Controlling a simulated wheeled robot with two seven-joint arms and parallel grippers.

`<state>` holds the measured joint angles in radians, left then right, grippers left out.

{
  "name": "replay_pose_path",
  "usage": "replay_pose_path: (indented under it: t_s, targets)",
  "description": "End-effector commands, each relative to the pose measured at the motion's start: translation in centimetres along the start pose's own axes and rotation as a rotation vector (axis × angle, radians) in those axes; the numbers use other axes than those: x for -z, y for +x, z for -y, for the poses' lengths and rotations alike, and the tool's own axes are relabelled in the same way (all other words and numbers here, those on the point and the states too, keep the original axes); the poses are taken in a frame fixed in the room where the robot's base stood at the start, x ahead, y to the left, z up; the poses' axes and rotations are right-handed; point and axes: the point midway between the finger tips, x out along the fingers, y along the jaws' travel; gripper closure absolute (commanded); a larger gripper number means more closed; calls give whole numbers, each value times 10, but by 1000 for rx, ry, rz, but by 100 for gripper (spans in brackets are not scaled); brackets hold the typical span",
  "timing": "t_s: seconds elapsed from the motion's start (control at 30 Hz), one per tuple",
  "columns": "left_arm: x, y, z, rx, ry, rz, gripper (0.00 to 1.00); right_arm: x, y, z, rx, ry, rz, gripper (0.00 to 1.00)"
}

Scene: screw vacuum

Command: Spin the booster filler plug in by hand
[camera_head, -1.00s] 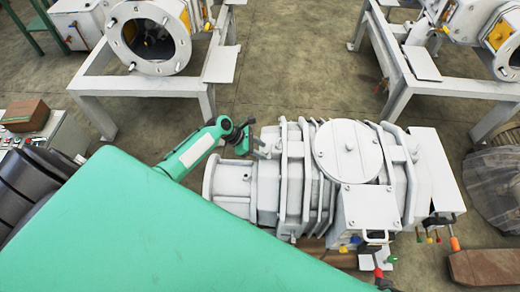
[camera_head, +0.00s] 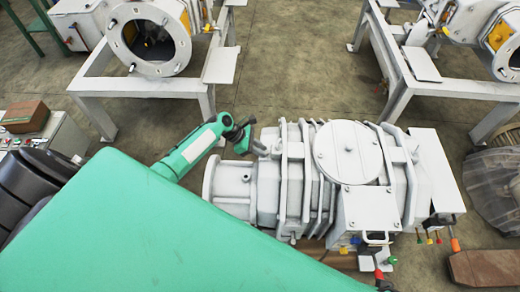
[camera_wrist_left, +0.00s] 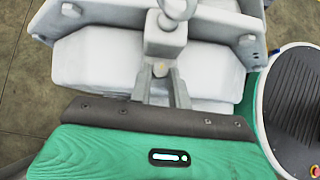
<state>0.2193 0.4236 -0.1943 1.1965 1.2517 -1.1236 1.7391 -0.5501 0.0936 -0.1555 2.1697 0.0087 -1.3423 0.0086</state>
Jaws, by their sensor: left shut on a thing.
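The booster (camera_head: 240,180) is a pale grey-white ribbed machine body lying in the middle of the head view. My left gripper (camera_head: 260,149) is at the upper left part of it, over the ribbed end. In the left wrist view its two grey fingers (camera_wrist_left: 160,78) are shut on a small brownish plug (camera_wrist_left: 160,69), of which only a little shows between the tips. The plug is close against the pale booster housing (camera_wrist_left: 95,65); its thread and any hole under it are hidden. My right gripper is in neither view.
A round lid (camera_head: 348,152) and a box with a handle (camera_head: 367,210) stand on the machine to the right. Coloured valve handles (camera_head: 455,244) stick out at its right end. Open floor (camera_head: 290,70) lies behind.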

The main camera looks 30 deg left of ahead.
Motion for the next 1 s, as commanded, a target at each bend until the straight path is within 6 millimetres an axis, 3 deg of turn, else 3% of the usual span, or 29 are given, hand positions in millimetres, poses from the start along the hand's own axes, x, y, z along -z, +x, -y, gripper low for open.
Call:
replay_pose_path:
  t_s: [0.23,0.6,1.0]
  targets:
    - [-1,1,-5,136,135,1,100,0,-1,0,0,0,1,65]
    - [-2,2,-10,323,321,2,100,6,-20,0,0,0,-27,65]
    - [-3,3,-11,409,408,2,100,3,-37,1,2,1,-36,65]
